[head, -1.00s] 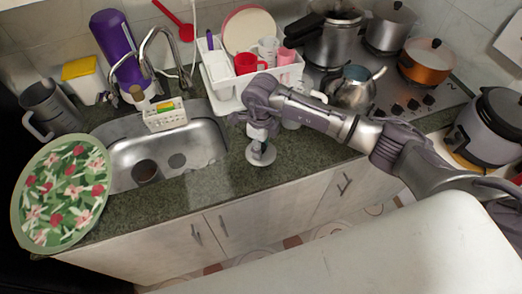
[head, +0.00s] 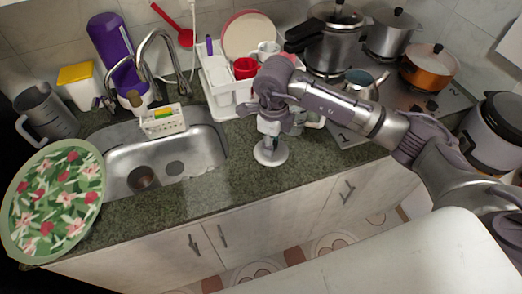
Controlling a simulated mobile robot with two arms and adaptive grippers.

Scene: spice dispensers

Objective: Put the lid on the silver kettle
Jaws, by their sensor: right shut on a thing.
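The silver kettle (head: 361,88) stands on the near left part of the stove, uncovered, with its dark round opening facing up and its spout to the right. My right forearm hides its lower front. My right gripper (head: 270,137) points down over the counter in front of the dish rack, left of the kettle and nearer to me. It is shut on a pale round lid (head: 270,155), which hangs flat or nearly flat below the fingers. I cannot tell whether the lid touches the counter. My left gripper is out of view.
A white dish rack (head: 221,106) with cups stands behind the gripper. A pressure cooker (head: 335,45) and an orange pot (head: 428,68) stand around the kettle. The sink (head: 165,165) lies left; the front counter (head: 225,190) is clear.

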